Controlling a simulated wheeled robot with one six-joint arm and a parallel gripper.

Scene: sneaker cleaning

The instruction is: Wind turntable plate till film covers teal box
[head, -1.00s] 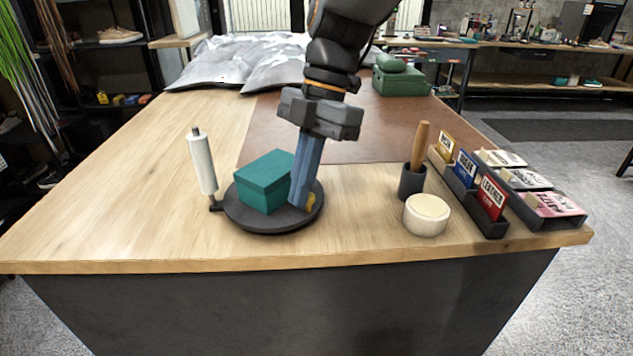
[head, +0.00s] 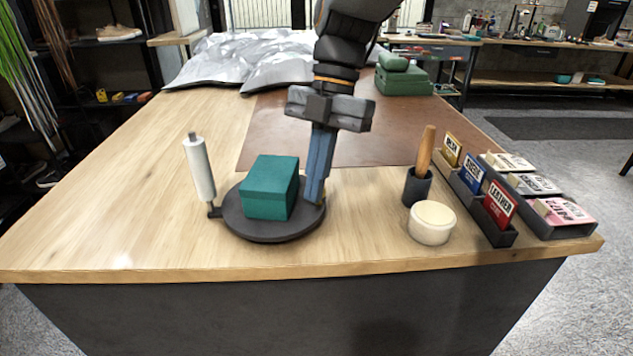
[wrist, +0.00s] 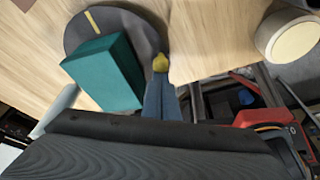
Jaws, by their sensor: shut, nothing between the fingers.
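The teal box (head: 270,190) sits on the dark round turntable plate (head: 238,222); its visible faces look bare. The white film roll (head: 201,170) stands upright, slightly tilted in view, on a post just left of the plate. My gripper (head: 313,200) is shut and empty, pointing down at the plate's right edge, beside the box. In the wrist view a yellow piece (wrist: 160,63) shows right at the fingertips, at the plate rim; I cannot tell how it touches them. A yellow stripe (wrist: 92,22) marks the plate there. No film is visible between roll and box.
A round cream tub (head: 432,222) and a dark cup with a wooden handle (head: 424,150) stand to the right. Racks of labelled boxes (head: 500,200) sit at the right edge. Crumpled silver sheets (head: 240,62) and green boxes (head: 403,80) lie behind. The brown mat (head: 390,140) is mostly clear.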

